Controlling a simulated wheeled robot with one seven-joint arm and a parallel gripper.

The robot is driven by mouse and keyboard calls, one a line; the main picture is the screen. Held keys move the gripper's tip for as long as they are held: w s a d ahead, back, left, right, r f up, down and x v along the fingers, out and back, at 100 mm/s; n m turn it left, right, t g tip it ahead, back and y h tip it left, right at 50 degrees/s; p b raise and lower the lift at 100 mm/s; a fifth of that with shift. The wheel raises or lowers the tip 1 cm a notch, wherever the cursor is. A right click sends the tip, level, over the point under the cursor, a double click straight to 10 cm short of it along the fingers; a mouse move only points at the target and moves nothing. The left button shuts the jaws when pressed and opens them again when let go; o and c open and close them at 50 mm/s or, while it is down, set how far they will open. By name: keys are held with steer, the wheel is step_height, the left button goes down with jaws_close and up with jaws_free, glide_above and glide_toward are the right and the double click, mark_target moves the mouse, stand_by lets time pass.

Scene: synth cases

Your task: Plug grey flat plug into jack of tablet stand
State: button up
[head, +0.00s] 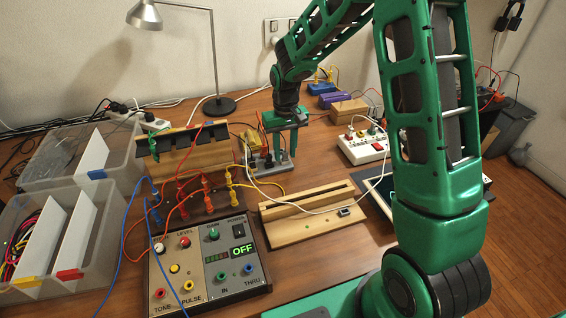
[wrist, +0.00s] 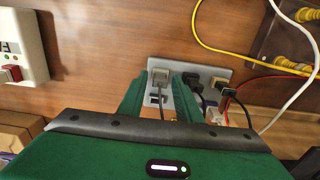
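The wooden tablet stand (head: 300,212), a slotted block on a flat base, sits mid-table in the head view. A small dark, pale-rimmed piece (head: 344,211) is on its right part, at a white cable's end; whether it is the jack is unclear. My gripper (head: 285,157) points down over a grey socket plate (head: 268,171) behind the stand. In the wrist view my gripper (wrist: 162,66) is open, its fingers either side of a grey flat plug (wrist: 159,77) with a thin dark cable. The plug is at the plate (wrist: 182,70); contact with the fingers cannot be told.
Black plugs (wrist: 217,86) stand beside the grey one. A control box (head: 208,265) with coloured leads is front left, a white power strip (head: 363,148) right, and a dark tablet (head: 380,195) right of the stand. Loose cables cross the table.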

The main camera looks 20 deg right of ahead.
jaws_close()
steer(key=shift+r, duration=1.95)
